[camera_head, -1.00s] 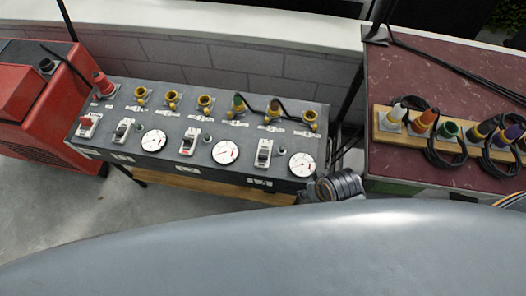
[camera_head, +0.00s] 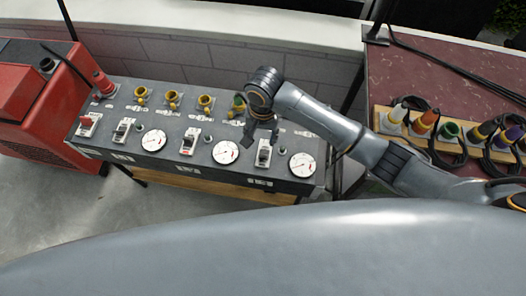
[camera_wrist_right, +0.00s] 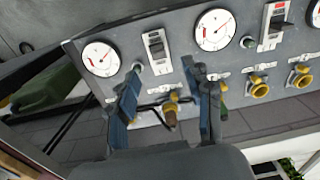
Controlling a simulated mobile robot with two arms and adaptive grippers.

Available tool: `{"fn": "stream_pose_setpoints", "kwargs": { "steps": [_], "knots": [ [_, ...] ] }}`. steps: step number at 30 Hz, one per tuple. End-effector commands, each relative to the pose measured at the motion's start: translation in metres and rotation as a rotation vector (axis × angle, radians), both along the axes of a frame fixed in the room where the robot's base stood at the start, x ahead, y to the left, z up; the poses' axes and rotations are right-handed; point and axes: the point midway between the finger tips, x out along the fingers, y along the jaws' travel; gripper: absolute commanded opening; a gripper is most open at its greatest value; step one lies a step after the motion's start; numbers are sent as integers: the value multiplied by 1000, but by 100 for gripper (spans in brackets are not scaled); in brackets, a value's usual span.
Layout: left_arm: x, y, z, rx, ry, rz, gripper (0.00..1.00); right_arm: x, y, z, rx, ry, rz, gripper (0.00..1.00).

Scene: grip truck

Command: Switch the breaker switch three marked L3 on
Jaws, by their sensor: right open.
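The grey panel (camera_head: 215,170) carries a row of white breaker switches with dark levers. The rightmost breaker switch (camera_head: 263,156) sits between two round dials; by its place in the row it appears to be L3, but the marking is too small to read. It also shows in the right wrist view (camera_wrist_right: 156,44), just beyond the fingertips. My right gripper (camera_head: 262,137) is open and empty, above the panel close to this switch. In the wrist view its fingers (camera_wrist_right: 163,68) are spread to either side, apart from the switch. My left gripper is out of view.
Other breakers (camera_head: 188,142) and dials (camera_head: 225,152) stand to the left in the row. A red machine (camera_head: 35,110) stands left; a dark red table (camera_head: 440,80) with coloured plugs stands right.

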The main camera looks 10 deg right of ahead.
Motion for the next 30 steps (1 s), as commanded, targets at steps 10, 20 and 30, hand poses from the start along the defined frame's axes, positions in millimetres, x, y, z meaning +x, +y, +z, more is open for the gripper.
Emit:
{"fn": "stream_pose_setpoints", "kwargs": {
  "steps": [10, 20, 30],
  "knots": [
    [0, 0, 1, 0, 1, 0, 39, 11, -9, -20, -46, 13, -61, 51],
    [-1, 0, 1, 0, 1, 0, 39, 11, -9, -90, -45, 10, -59, 51],
    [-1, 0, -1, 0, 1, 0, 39, 12, -8, -133, -42, 8, -58, 51]
  ]
}}
